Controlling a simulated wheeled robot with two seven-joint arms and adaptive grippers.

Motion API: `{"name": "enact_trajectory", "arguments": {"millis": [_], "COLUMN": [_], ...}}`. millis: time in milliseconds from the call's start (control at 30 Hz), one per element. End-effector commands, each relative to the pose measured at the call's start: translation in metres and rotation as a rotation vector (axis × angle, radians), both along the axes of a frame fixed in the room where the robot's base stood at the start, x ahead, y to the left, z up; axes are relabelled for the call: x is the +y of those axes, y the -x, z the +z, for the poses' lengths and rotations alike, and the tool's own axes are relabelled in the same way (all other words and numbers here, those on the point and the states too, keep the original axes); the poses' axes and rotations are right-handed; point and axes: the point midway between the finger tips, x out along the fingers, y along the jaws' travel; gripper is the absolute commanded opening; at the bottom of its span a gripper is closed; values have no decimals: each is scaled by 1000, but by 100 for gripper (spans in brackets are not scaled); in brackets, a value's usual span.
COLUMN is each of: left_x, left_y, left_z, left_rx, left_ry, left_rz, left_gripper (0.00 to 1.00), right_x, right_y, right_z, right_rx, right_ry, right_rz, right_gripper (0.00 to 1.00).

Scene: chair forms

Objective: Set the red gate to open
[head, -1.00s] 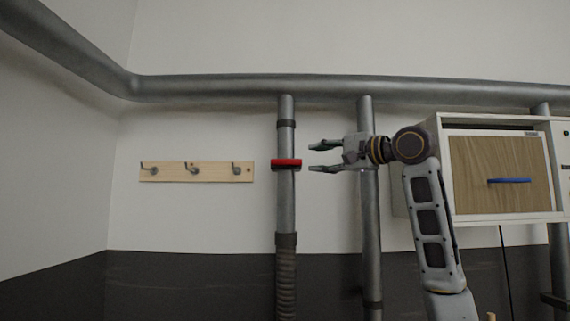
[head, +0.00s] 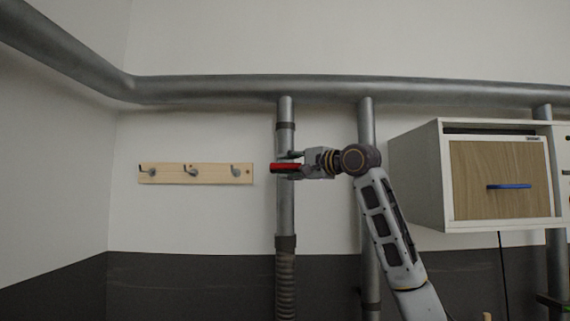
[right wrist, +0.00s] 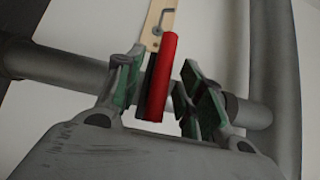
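The red gate (head: 283,168) is a short red bar with a dark part beside it, set across a grey vertical pipe (head: 285,212). It also shows in the right wrist view (right wrist: 163,75), with its near end between the fingers. My right gripper (head: 292,165) is at the gate from the right, with one finger above the bar and one below. In the right wrist view the fingers (right wrist: 160,95) stand open on both sides of the bar, with narrow gaps visible. The gripper partly hides the gate's right end in the head view. My left gripper is not in view.
A second vertical pipe (head: 367,215) stands just right, behind my right arm. A thick horizontal pipe (head: 220,89) runs above. A wooden hook rack (head: 205,173) hangs at left. A white cabinet (head: 415,180) with a wooden, blue-handled front is at right.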

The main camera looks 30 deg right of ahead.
Motion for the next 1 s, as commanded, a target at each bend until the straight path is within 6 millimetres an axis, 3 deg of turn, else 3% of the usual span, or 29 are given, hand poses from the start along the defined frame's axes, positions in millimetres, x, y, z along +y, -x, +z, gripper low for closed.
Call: {"name": "enact_trajectory", "arguments": {"millis": [233, 600, 900, 1000], "left_x": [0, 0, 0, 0], "left_y": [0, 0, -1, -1], "left_z": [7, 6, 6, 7], "left_rx": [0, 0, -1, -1], "left_ry": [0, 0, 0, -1], "left_rz": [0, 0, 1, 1], "left_gripper": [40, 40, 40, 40], "right_x": [3, 4, 4, 4], "right_y": [-16, -18, -18, -18], "right_z": [1, 0, 0, -1], "right_rx": [0, 0, 0, 0], "right_ry": [0, 1, 1, 1], "right_rz": [-1, -1, -1, -1], "right_gripper": [38, 37, 0, 0]}}
